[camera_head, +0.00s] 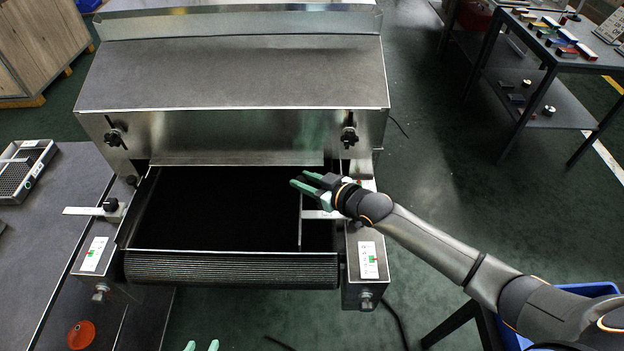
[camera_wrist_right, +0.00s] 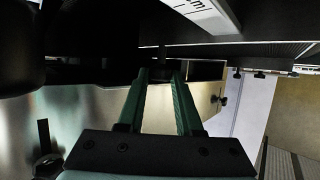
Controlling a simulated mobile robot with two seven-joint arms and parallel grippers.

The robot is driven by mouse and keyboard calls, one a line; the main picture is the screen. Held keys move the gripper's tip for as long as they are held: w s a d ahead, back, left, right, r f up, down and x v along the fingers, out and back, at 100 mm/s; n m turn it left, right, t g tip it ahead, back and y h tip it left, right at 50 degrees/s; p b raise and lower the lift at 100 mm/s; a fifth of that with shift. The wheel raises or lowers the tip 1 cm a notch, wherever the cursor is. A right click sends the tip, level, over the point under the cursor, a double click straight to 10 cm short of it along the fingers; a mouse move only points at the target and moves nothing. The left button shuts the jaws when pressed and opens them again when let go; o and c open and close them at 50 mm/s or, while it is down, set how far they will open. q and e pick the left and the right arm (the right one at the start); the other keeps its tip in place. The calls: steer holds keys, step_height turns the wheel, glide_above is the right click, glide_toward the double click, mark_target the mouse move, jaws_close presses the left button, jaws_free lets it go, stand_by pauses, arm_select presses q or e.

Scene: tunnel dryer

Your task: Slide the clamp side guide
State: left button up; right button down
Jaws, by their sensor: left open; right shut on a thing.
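The tunnel dryer's right side guide (camera_head: 321,214) is a pale flat bar with a thin upright rail (camera_head: 300,225) along the right part of the black belt. My right gripper (camera_head: 303,181) is above the belt, close to that rail. In the right wrist view its green fingers (camera_wrist_right: 163,75) are shut on a small dark piece (camera_wrist_right: 164,67), which looks like the guide's clamp knob. The head view does not show the held piece clearly. The left side guide (camera_head: 84,211) has a black knob (camera_head: 111,204). My left gripper (camera_head: 201,346) is open and empty at the bottom edge.
The metal hood (camera_head: 235,80) stands behind the belt (camera_head: 215,210), with a front roller (camera_head: 230,269). A dark table (camera_head: 55,240) is at left, holding an orange disc (camera_head: 81,335). A shelf table (camera_head: 560,62) is at back right. A blue bin (camera_head: 590,289) is at lower right.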

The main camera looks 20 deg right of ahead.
steer(key=shift+a, duration=0.1)
steer(key=c, duration=0.6)
jaws_free()
steer(key=v, duration=1.2)
steer(key=shift+s+p, duration=0.2)
steer(key=shift+p, duration=0.2)
